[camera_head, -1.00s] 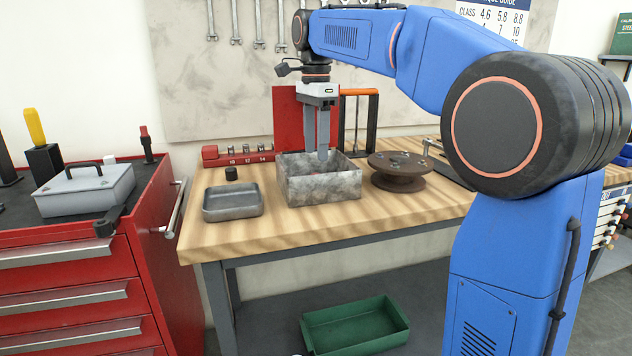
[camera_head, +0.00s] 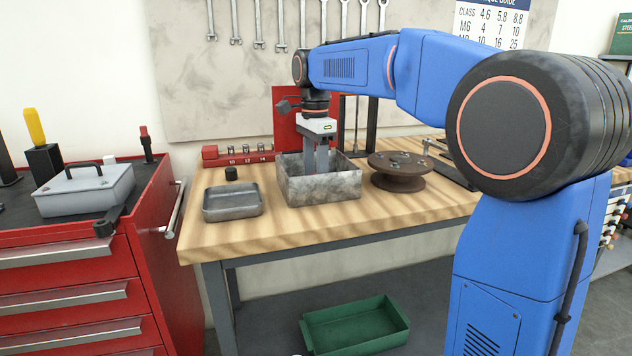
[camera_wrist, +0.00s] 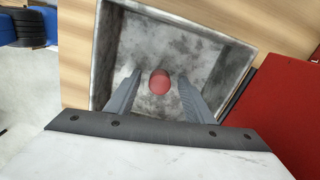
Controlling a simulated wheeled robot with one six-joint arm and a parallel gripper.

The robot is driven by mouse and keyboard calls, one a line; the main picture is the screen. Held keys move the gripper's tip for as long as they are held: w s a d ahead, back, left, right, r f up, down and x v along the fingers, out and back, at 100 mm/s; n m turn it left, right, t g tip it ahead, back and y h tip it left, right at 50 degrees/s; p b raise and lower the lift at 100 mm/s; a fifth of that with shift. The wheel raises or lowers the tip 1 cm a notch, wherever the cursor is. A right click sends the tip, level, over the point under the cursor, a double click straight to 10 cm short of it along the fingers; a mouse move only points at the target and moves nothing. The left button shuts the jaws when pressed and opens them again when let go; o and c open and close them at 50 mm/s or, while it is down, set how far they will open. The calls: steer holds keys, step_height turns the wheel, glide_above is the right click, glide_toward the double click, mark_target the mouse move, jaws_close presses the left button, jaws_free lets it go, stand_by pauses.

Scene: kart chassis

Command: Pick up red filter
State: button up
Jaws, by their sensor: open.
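The red filter (camera_wrist: 159,83) shows in the wrist view as a small round red top inside a grey metal bin (camera_wrist: 215,38). It lies between my two open fingers, with a gap on each side. My gripper (camera_wrist: 152,85) points down into the bin, and nothing is held. In the head view my gripper (camera_head: 318,168) is lowered into the mottled grey bin (camera_head: 325,188) on the wooden bench. The bin's front wall hides the fingertips and the filter there.
A shallow grey tray (camera_head: 233,203) stands left of the bin, with a small black cylinder (camera_head: 231,173) behind it. A round brown stand (camera_head: 398,172) holds small parts on the right. A red panel (camera_head: 290,118) and red socket rail (camera_head: 238,155) are behind.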

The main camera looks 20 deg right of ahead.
steer(key=c, duration=1.1)
